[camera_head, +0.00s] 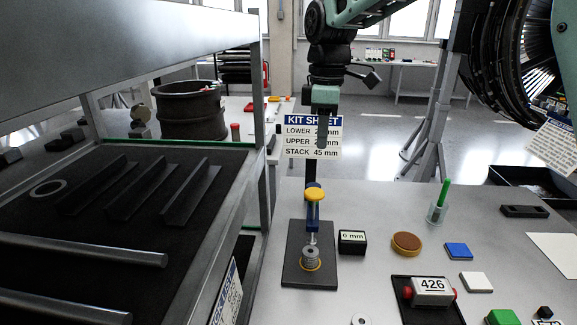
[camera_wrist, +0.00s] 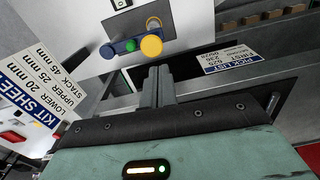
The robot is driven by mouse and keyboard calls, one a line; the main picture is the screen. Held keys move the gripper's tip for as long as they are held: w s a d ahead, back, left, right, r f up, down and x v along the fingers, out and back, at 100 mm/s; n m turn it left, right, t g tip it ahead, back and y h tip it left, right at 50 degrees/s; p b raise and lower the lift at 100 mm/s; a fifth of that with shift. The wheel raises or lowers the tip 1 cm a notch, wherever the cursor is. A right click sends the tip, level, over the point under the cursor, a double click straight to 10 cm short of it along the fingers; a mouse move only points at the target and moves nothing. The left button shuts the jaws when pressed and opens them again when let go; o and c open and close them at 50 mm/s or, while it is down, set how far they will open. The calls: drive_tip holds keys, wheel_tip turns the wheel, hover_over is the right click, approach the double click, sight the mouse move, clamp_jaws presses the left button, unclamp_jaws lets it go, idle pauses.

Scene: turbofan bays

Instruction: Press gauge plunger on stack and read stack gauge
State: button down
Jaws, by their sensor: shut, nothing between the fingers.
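The gauge stand (camera_head: 295,270) has a dark base on the bench, with a blue arm and a yellow plunger (camera_head: 315,194) on top. The stack gauge display (camera_head: 352,237) beside the stand reads 0 mm. My gripper (camera_head: 322,152) is shut and empty, pointing down above the yellow plunger, apart from it. In the wrist view the shut fingers (camera_wrist: 160,72) show just below the yellow plunger (camera_wrist: 152,45) in the picture. The kit sheet (camera_head: 298,143) behind gives stack 45 mm; my gripper partly covers it.
A dark-lined rack (camera_head: 190,240) stands close on the left. On the bench to the right are a box marked 426 (camera_head: 432,286), a brown round disc (camera_head: 407,242), a blue block (camera_head: 458,250) and a cup with a green pen (camera_head: 437,212). An engine (camera_head: 510,60) hangs at upper right.

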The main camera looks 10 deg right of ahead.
sight(315, 192)
drive_tip(key=shift+w+a+r+n, duration=0.1)
drive_tip(key=shift+w+r+n, duration=0.3)
drive_tip(key=shift+w+r, duration=0.55)
drive_tip(key=shift+f, duration=0.15)
wheel_tip(315, 192, down, 14)
drive_tip(key=p, duration=0.5)
